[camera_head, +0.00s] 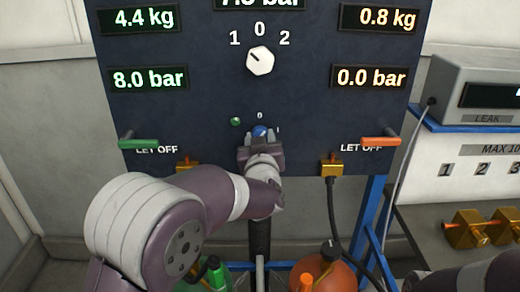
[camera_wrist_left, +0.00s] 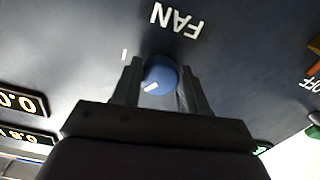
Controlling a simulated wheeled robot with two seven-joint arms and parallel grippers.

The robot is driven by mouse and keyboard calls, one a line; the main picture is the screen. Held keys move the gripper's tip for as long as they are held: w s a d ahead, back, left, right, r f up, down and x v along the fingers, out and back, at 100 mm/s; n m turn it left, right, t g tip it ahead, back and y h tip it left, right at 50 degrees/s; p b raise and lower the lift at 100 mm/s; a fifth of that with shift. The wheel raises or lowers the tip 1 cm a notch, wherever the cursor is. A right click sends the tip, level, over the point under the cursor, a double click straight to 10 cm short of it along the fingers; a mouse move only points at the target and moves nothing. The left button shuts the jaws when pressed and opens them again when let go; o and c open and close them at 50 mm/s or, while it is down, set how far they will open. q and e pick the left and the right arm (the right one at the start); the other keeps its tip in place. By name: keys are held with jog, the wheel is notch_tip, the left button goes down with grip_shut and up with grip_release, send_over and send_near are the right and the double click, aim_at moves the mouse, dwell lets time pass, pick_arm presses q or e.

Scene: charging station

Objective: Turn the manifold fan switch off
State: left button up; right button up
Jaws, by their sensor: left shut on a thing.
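The fan switch is a small blue round knob (camera_head: 260,131) low in the middle of the dark panel (camera_head: 210,105). A "0" is printed above it and a "1" to its right. My left gripper (camera_head: 260,142) is shut on the knob. In the left wrist view, which is upside down, the knob (camera_wrist_left: 160,75) sits between the two fingers beside the "FAN" label (camera_wrist_left: 176,20). Its white mark points to the lower left there, between the two printed positions. A small green lamp (camera_head: 235,122) is left of the knob. My right gripper is out of view.
A white selector knob (camera_head: 260,61) is higher on the panel. A green lever (camera_head: 138,142) and an orange lever (camera_head: 380,141) flank the panel. Below are a green bottle (camera_head: 217,272) and an orange one (camera_head: 335,275). A black cable (camera_head: 331,205) hangs at right.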

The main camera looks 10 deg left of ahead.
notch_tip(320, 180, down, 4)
jog(key=b, duration=0.3)
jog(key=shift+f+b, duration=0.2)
jog(key=shift+b, duration=0.2)
pick_arm(q)
jog(key=shift+d+n+b, duration=0.1)
jog(key=shift+n+b, duration=0.55)
jog(key=shift+n, duration=2.85)
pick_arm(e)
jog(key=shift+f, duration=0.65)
pick_arm(q)
jog(key=o, duration=1.1)
jog(key=shift+c, duration=0.2)
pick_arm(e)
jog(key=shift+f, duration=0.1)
pick_arm(q)
jog(key=s+d, duration=0.2)
jog(key=s, duration=1)
jog(key=shift+s+d, duration=0.2)
jog(key=shift+d, duration=0.05)
